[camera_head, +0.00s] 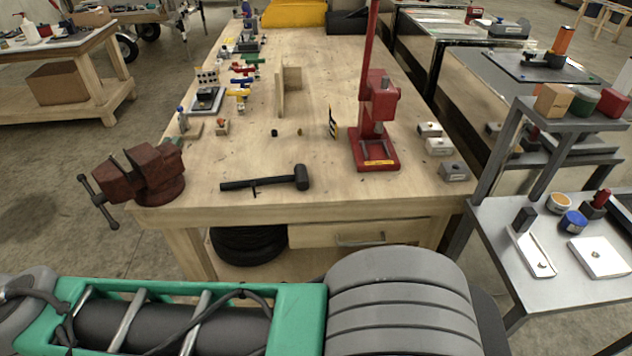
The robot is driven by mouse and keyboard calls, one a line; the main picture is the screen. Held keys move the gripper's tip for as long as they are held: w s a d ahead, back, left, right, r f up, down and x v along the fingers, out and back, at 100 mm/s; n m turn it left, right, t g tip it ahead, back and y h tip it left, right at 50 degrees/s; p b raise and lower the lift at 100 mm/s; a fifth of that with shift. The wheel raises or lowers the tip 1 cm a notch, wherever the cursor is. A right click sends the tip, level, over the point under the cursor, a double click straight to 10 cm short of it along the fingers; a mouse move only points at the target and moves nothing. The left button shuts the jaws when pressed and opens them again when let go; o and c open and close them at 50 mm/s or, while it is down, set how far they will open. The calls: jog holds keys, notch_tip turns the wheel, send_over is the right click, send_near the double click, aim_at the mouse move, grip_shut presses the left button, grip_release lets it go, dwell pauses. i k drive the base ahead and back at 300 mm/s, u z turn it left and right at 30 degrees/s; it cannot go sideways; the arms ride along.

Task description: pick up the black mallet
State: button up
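The black mallet (265,180) lies flat on the wooden workbench (220,155), near its front edge. Its head is at the right and its handle points left. A small dark piece sticks out below the handle. It lies between the red vise and the red press. My green and grey arm crosses the bottom of the view, in front of the bench. My gripper cannot be seen in this view.
A red vise (150,175) sits at the bench's front left corner. A tall red press (377,125) stands right of the mallet. Small grey and white blocks (440,147) line the right edge. A grey metal cart (560,235) stands at the right. Bench around the mallet is clear.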

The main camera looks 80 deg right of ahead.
aim_at(300, 176)
jog(key=z, duration=1.25)
jog(key=i, duration=0.95)
jog(key=u, duration=0.1)
